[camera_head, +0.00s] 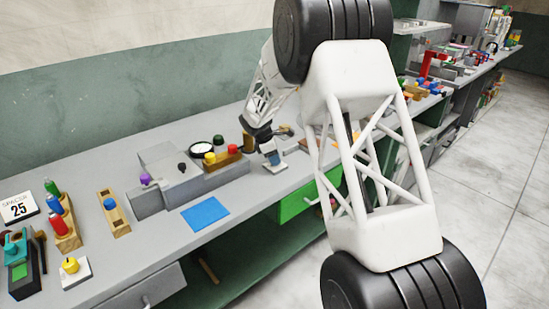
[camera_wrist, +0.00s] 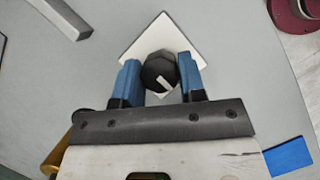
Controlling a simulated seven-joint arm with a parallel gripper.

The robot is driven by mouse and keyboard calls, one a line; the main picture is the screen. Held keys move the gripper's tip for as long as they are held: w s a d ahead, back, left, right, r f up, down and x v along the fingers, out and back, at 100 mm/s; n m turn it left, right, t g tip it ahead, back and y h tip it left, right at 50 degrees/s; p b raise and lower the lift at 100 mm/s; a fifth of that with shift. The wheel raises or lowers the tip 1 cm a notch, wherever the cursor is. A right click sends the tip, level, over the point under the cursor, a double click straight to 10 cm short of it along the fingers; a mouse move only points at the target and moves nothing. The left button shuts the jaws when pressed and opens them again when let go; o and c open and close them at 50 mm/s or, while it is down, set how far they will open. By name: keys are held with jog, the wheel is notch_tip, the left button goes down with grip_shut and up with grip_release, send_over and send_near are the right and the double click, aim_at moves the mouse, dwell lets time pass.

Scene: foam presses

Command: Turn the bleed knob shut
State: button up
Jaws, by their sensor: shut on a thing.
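A black knob (camera_wrist: 159,70) with a white pointer mark sits on a white square plate (camera_wrist: 157,34) in the wrist view. My gripper (camera_wrist: 159,76) has its two blue fingers on opposite sides of this knob and is shut on it. The pointer mark slants across the knob's top. In the head view my gripper (camera_head: 271,158) is low over the bench, with the white plate (camera_head: 277,171) just under it. The knob itself is hidden there by the fingers.
A grey unit (camera_head: 182,185) with a purple knob (camera_head: 146,179), a round gauge (camera_head: 202,150) and a wooden rack (camera_head: 226,161) of coloured pieces stand left of my gripper. A blue mat (camera_head: 205,213) lies in front. A green drawer (camera_head: 307,197) is below the bench top.

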jog(key=shift+m, duration=0.3)
jog(key=shift+c, duration=0.2)
jog(key=m+g, duration=0.1)
jog(key=m, duration=0.2)
jog(key=shift+w+m+g, duration=0.1)
jog(key=shift+m+g, duration=0.2)
jog(key=shift+m, duration=0.1)
jog(key=m+g, duration=0.1)
jog(key=m, duration=0.3)
jog(key=shift+m+g+y, duration=0.3)
jog(key=shift+g+y, duration=0.1)
jog(key=m+g+y, duration=0.1)
jog(key=m, duration=0.3)
jog(key=shift+w+d+m, duration=0.1)
jog(key=shift+m, duration=0.2)
jog(key=shift+m+g+y, duration=0.4)
jog(key=shift+m+y, duration=0.6)
jog(key=shift+m, duration=1.2)
jog(key=o, duration=0.9)
